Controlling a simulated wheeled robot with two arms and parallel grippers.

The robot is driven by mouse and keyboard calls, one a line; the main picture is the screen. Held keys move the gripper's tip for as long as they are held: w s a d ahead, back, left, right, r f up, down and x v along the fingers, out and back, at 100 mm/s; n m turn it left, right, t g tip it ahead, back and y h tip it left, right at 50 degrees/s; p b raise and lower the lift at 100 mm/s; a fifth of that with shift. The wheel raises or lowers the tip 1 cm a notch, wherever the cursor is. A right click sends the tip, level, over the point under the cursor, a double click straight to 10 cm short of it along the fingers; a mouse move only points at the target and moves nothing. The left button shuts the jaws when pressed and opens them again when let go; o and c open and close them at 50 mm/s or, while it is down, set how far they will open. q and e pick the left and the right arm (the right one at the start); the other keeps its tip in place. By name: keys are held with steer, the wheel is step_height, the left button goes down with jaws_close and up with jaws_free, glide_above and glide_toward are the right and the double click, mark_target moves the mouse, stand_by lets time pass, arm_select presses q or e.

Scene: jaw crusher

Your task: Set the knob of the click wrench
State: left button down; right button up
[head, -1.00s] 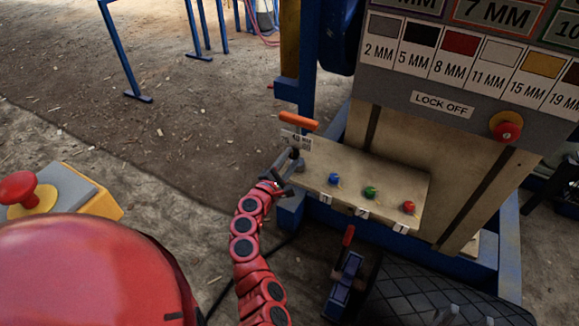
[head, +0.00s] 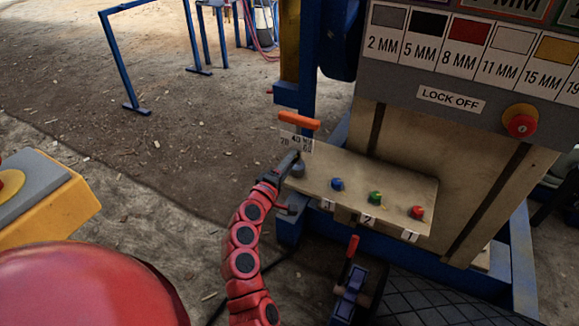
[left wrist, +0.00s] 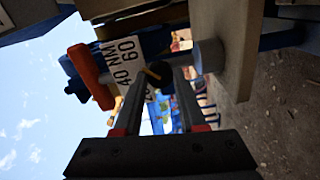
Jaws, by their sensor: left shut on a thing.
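The click wrench shows an orange handle (head: 299,120) with a white scale plate (head: 306,141) below it, reading 40 in the middle. In the left wrist view the orange handle (left wrist: 91,77) and the plate marked 40 NM and 60 (left wrist: 122,65) are close by. The dark knob (left wrist: 158,74) with a yellow mark sits between my left gripper's fingers (left wrist: 160,90). My left gripper (head: 284,167) is shut on it, beside a grey post (head: 298,169) at the bench's left end. The fingers partly hide the knob. My right gripper is not in view.
The bench (head: 365,180) carries blue (head: 337,184), green (head: 375,197) and red (head: 417,211) buttons. A lock-off button (head: 520,122) is on the panel above. A blue, red-handled device (head: 349,284) stands below. Open dirt floor lies to the left.

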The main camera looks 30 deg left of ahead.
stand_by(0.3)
arm_select(q)
steer(key=shift+c, duration=2.3)
jaws_free()
steer(key=s, duration=1.7)
steer(key=shift+s, duration=0.2)
